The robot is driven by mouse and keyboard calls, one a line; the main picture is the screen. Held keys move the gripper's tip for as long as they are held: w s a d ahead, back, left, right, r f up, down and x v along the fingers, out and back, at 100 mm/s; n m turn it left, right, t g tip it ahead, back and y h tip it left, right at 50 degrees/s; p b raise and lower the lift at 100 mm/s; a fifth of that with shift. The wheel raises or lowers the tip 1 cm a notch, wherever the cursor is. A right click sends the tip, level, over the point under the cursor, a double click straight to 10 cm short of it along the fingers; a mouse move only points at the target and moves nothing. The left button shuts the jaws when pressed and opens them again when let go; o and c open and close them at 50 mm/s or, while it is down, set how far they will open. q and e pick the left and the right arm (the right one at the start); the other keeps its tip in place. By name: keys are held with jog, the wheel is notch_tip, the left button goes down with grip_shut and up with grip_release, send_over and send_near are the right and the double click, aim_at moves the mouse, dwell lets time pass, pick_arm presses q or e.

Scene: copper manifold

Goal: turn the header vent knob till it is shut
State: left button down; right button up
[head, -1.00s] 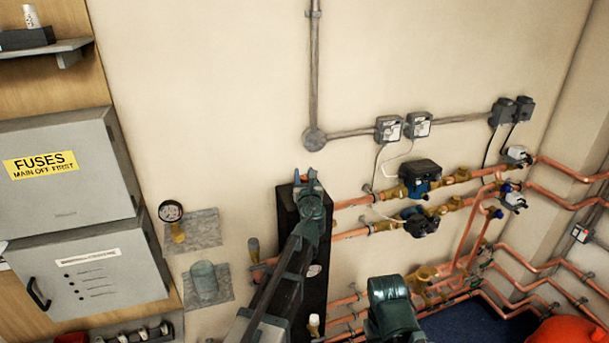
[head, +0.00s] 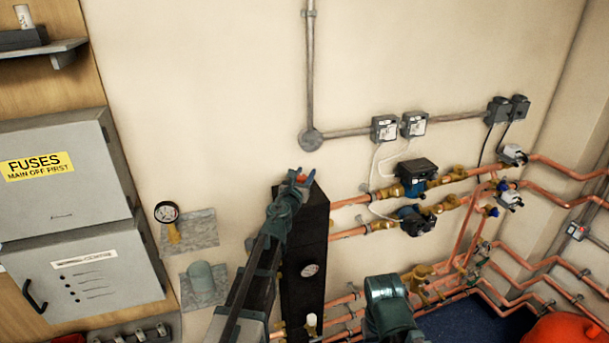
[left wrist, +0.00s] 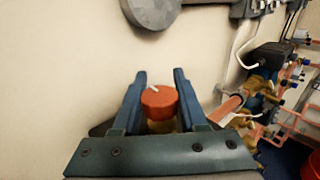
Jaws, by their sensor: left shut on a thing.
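The header vent knob (left wrist: 159,103) is a red round cap with a white mark on top, seen in the left wrist view between my two fingers. In the head view a bit of its red shows (head: 301,177) at the top of the tall black header (head: 312,240). My left gripper (head: 300,174) is at the header's top and is shut on the knob; it also shows in the left wrist view (left wrist: 159,90). The white mark points toward the upper left there. The stem under the knob is mostly hidden. Of my right arm, only a green link shows at the bottom; its gripper is not visible.
Copper pipes (head: 350,201) with two pumps (head: 411,177) run right from the header. A pressure gauge (head: 166,212) stands to the left. A grey fuse box (head: 60,190) hangs at the far left.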

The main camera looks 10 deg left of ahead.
pick_arm(q)
jog(key=shift+c, duration=2.2)
grip_release()
jog(key=shift+s, duration=0.1)
jog(key=s, duration=1.3)
jog(key=shift+s+a, duration=0.35)
